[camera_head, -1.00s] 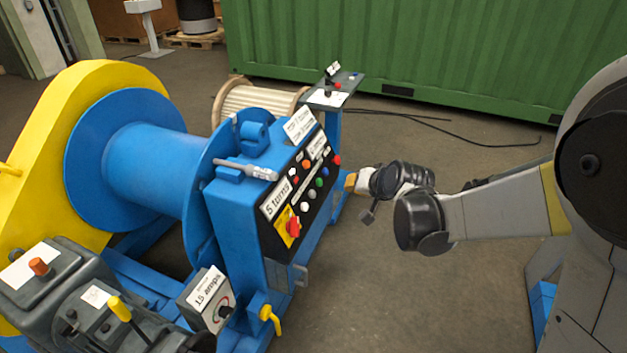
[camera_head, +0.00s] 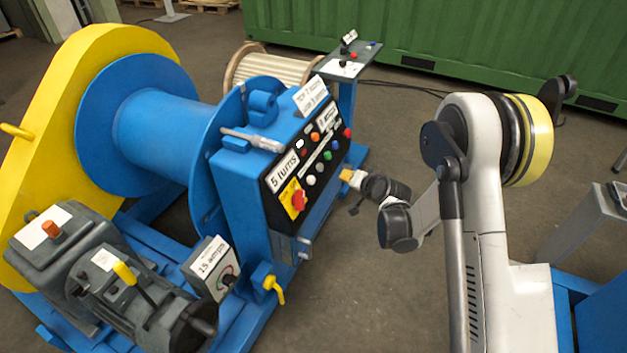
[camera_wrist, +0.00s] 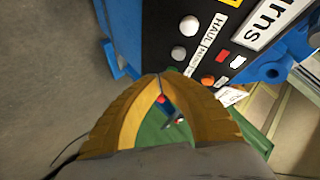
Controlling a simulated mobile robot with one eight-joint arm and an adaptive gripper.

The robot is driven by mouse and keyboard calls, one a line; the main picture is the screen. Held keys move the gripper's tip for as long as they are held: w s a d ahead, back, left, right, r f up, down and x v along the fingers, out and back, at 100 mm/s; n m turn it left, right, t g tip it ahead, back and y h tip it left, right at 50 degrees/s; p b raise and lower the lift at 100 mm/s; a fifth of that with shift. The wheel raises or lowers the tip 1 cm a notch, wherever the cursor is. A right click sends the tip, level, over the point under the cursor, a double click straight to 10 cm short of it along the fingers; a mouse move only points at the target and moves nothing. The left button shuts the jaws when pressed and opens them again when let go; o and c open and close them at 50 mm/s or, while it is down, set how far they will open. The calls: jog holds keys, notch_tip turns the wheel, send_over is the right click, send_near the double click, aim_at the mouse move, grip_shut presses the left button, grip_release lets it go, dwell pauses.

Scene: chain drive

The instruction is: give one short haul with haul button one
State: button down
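The control panel (camera_head: 285,180) is the black sloping face of the blue winch cabinet. It carries a lower white button (camera_head: 312,181), a pale button (camera_head: 318,167) above it, then green, blue and red ones. I cannot read which is number one. My gripper (camera_head: 345,175) has yellow fingers just right of the panel, apparently apart from it. In the wrist view my gripper's fingertips (camera_wrist: 160,76) meet, with nothing between them, just below the lower white button.
A red rotary switch (camera_head: 298,200) on a yellow plate is low on the panel. The blue drum (camera_head: 150,130) and yellow guard (camera_head: 60,110) are left. A small stand (camera_head: 350,62) with controls is behind.

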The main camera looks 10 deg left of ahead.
aim_at(311, 180)
jog(key=w+a+f, duration=0.2)
jog(key=a+f, duration=0.2)
jog(key=a, duration=0.3)
jog(key=shift+w+a, duration=0.2)
jog(key=shift+w, duration=0.2)
dwell(1.3)
jog(key=shift+w+a+f, duration=0.1)
jog(key=shift+a+f, duration=0.05)
jog(key=shift+a, duration=0.2)
